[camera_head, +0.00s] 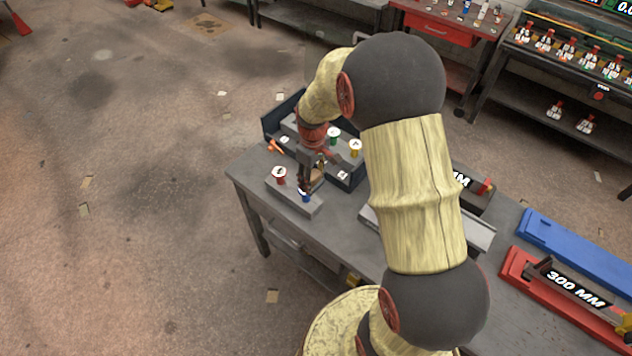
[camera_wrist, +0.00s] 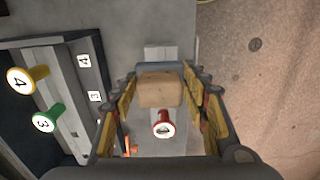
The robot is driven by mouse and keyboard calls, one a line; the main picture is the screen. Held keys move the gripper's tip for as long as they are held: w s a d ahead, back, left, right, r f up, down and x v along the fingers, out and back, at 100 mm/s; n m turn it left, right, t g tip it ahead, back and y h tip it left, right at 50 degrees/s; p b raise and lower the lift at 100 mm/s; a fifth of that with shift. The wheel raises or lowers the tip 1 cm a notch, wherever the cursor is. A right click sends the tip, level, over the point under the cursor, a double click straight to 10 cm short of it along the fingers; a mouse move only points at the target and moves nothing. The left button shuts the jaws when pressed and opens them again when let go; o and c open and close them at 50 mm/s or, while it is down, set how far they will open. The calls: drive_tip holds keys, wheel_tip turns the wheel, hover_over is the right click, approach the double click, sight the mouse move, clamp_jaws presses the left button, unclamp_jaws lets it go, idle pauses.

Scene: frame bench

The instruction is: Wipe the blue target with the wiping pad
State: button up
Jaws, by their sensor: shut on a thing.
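My gripper (camera_head: 311,180) is shut on a tan block-like wiping pad (camera_wrist: 161,90), which sits between the fingers in the wrist view. In the head view, the pad (camera_head: 317,176) is partly covered by the fingers. The blue target (camera_head: 305,197) shows as a small blue piece right below the fingertips, at the right end of a grey block (camera_head: 289,197). I cannot tell whether pad and target touch.
A red numbered peg (camera_head: 279,174) stands on the same block, close to the pad; it also shows in the wrist view (camera_wrist: 163,124). A dark tray (camera_head: 279,117) behind holds green (camera_head: 334,134) and yellow (camera_head: 355,147) pegs. An orange piece (camera_head: 275,146) lies nearby. The table's left edge is close.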

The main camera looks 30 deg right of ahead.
sight(313, 174)
drive_tip(key=shift+r+p, duration=0.9)
drive_tip(key=shift+r, duration=0.75)
